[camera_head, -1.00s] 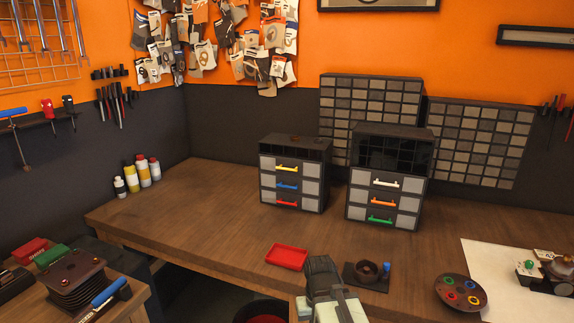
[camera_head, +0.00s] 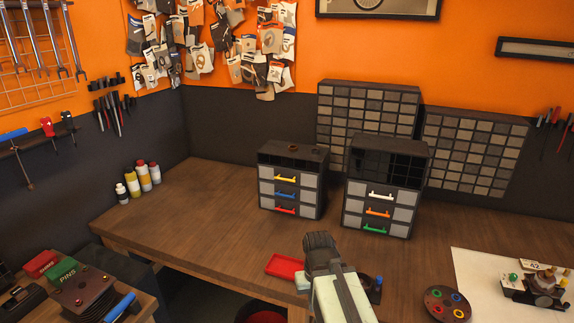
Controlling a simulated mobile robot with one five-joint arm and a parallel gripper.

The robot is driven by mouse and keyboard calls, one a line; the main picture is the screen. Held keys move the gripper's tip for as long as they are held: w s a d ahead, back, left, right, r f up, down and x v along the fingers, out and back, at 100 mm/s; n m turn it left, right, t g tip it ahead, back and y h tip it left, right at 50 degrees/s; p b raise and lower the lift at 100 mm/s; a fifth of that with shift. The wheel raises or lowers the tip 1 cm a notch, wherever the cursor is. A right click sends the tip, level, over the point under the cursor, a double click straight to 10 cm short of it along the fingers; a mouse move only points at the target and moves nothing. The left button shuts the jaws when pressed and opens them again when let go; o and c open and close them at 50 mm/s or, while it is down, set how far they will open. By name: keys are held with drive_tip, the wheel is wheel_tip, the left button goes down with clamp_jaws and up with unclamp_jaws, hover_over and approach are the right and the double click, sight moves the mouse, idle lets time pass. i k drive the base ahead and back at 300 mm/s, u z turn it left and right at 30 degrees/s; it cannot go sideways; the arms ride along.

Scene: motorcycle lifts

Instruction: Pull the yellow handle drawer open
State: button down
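The yellow handle (camera_head: 286,179) is on the top drawer of the left small cabinet (camera_head: 290,157), above a blue handle (camera_head: 285,195) and a red handle (camera_head: 285,210). All three drawers look shut. My gripper (camera_head: 320,240) is at the lower middle, over the front part of the bench, in front of the cabinets and well apart from the yellow handle. It is seen from behind, so its fingers and their opening are hidden.
A second cabinet (camera_head: 385,150) with white, orange and green handles stands to the right. A red tray (camera_head: 284,267) lies just left of my gripper. Several bottles (camera_head: 137,180) stand at the back left. The bench (camera_head: 200,220) left of the cabinets is clear.

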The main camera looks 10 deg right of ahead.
sight(304, 178)
drive_tip(key=i, duration=0.4)
drive_tip(key=u, duration=0.05)
drive_tip(key=k, duration=1.35)
drive_tip(key=u, duration=0.4)
drive_tip(key=i, duration=1.2)
drive_tip(key=u, duration=0.5)
drive_tip(key=i, duration=0.65)
drive_tip(key=u, duration=0.05)
